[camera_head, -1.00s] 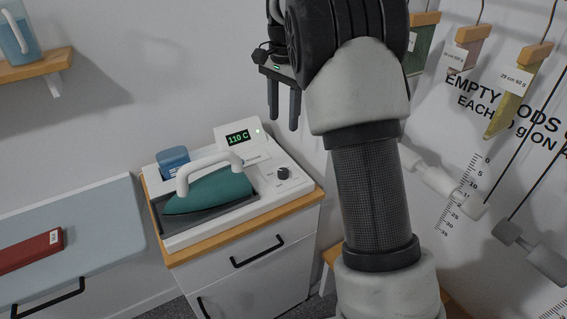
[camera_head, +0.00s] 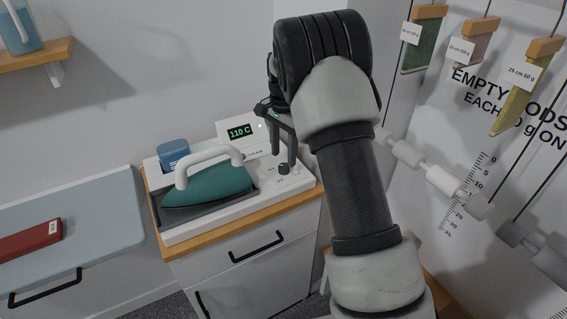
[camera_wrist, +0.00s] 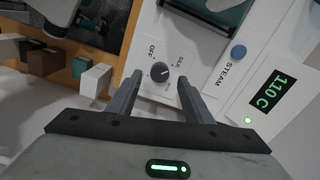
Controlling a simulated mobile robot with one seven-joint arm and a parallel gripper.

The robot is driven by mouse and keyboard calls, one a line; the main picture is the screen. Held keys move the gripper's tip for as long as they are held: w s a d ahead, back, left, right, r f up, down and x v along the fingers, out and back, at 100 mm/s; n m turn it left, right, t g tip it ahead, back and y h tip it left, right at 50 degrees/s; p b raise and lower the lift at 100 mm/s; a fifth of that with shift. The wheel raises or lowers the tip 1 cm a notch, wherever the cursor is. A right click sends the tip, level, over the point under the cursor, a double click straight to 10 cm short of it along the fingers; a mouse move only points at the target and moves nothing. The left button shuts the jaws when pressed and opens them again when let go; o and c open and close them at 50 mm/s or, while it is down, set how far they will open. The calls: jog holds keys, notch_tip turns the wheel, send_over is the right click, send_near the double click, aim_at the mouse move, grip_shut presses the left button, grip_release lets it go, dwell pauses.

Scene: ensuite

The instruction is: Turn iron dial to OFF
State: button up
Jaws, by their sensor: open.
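The iron dial (camera_head: 284,169) is a small dark round knob on the right part of the white ironing station (camera_head: 218,215). In the wrist view the dial (camera_wrist: 159,72) has a light pointer mark, with OFF printed beside it and another label, partly unreadable, on its other side. My gripper (camera_head: 284,160) is open and empty, fingers pointing down over the dial. In the wrist view its two fingertips (camera_wrist: 159,76) lie on either side of the dial, apart from it in the picture; the exact height gap is unclear. The teal iron (camera_head: 208,188) rests on the station.
A green display (camera_head: 239,132) reads 110 C behind the dial, near a blue button (camera_wrist: 238,52) marked STEAM. A blue container (camera_head: 173,153) stands at the back left. An ironing board (camera_head: 105,215) with a red object (camera_head: 30,240) lies left. Hanging rods (camera_head: 430,170) are at the right.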

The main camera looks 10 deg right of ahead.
aim_at(284, 166)
jog(key=shift+f, duration=1.95)
jog(key=c, duration=1.1)
jog(key=shift+o, duration=0.2)
